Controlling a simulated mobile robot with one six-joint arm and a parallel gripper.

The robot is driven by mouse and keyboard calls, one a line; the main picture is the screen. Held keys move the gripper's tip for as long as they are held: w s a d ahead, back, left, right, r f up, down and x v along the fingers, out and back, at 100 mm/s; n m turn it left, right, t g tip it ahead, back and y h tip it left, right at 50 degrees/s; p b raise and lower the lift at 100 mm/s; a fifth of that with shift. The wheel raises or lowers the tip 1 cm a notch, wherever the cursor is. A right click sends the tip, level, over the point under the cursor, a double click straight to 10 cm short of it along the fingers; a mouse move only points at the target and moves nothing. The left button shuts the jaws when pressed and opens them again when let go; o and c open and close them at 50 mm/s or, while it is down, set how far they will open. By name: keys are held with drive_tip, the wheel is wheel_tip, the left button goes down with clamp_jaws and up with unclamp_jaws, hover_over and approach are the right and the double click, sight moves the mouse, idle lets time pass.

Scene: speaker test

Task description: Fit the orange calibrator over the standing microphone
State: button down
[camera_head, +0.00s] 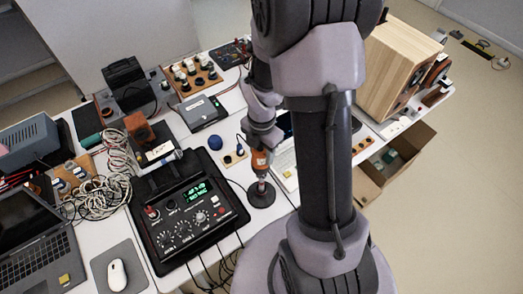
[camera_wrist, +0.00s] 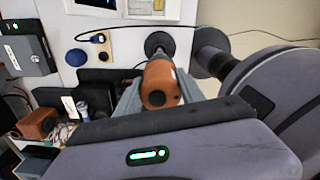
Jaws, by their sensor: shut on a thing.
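My gripper (camera_head: 262,152) is shut on the orange calibrator (camera_head: 260,163). In the wrist view the calibrator (camera_wrist: 160,82) sits between the two grey fingers of my gripper (camera_wrist: 160,94), its dark round opening toward the camera. The standing microphone (camera_head: 262,186) is mostly hidden; a short part shows under the calibrator, above its round black base (camera_head: 262,199). The base also shows in the wrist view (camera_wrist: 157,41), just beyond the calibrator's far end. The calibrator is in line with the microphone; I cannot tell whether it is around it or just above it.
A black mixer-like unit (camera_head: 190,212) with a green display stands left of the microphone base. A blue ball (camera_head: 215,143) and a small wooden board (camera_head: 234,157) lie behind it. Cables hang at the table's front edge.

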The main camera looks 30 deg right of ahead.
sight(262, 164)
drive_tip(key=shift+f+b, duration=2.15)
drive_tip(key=shift+f, duration=0.8)
drive_tip(key=shift+f+b, duration=0.3)
drive_tip(key=shift+f, duration=0.2)
drive_tip(key=c, duration=0.6)
unclamp_jaws()
drive_tip(key=shift+c, duration=0.2)
